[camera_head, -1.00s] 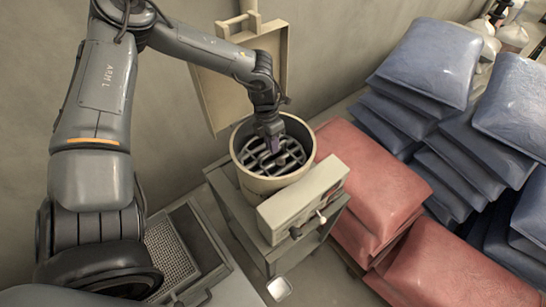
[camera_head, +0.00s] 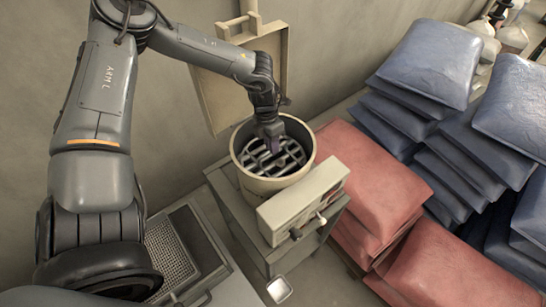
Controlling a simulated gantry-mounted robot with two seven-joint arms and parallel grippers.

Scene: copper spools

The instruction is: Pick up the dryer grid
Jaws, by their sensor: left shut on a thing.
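The dryer grid (camera_head: 283,160) is a dark, round, slatted grille inside the cream, round dryer drum (camera_head: 245,180). My left gripper (camera_head: 272,143) reaches down into the drum's open top from the upper left. Its fingers are shut on the grid's upper part near the middle. The fingertips are small and dark here, so the exact grip is hard to see. The grid sits below the drum's rim. My right gripper is not in view.
The drum stands on a grey cart with a control box (camera_head: 303,202) in front. An open square lid (camera_head: 238,75) stands behind it. Red sacks (camera_head: 370,180) and blue sacks (camera_head: 430,62) are stacked to the right. A mesh tray (camera_head: 172,250) lies at lower left.

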